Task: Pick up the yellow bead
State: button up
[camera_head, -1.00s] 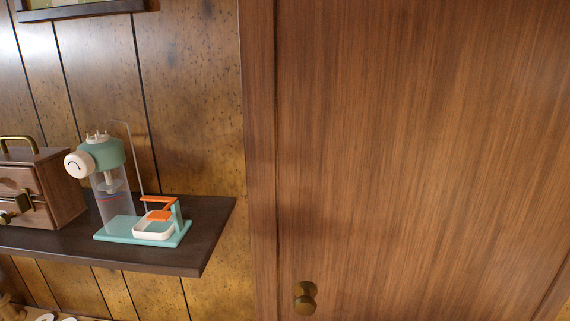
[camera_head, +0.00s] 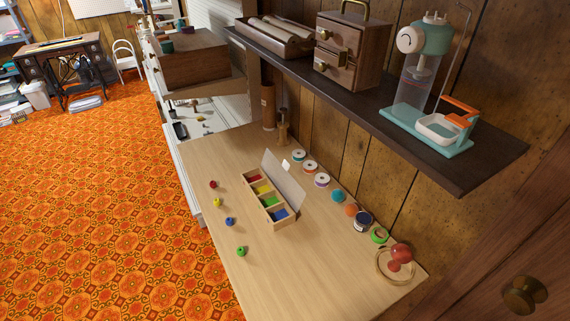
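The yellow bead (camera_head: 217,203) is a small piece on the wooden table (camera_head: 285,260), near its left edge. It lies in a loose row with a red bead (camera_head: 213,184) behind it and a blue bead (camera_head: 229,221) and a green bead (camera_head: 241,251) in front. To its right stands an open wooden box (camera_head: 292,222) with red, yellow, green and blue compartments and its pale lid raised. My gripper is not in view.
Spools, yarn balls and jars line the table's right side, with an embroidery hoop (camera_head: 381,273) at the front right corner. A dark shelf (camera_head: 487,175) with a teal machine (camera_head: 428,60) overhangs the right. Orange patterned floor (camera_head: 110,215) lies open on the left.

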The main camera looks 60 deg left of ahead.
aim_at(216, 201)
jog(key=j+u, duration=0.1)
jog(key=u, duration=0.85)
jog(key=j+u, duration=0.1)
jog(key=u, duration=0.35)
jog(key=i+u, duration=0.1)
jog(key=u, duration=0.35)
jog(key=j+u, duration=0.25)
jog(key=i, duration=0.4)
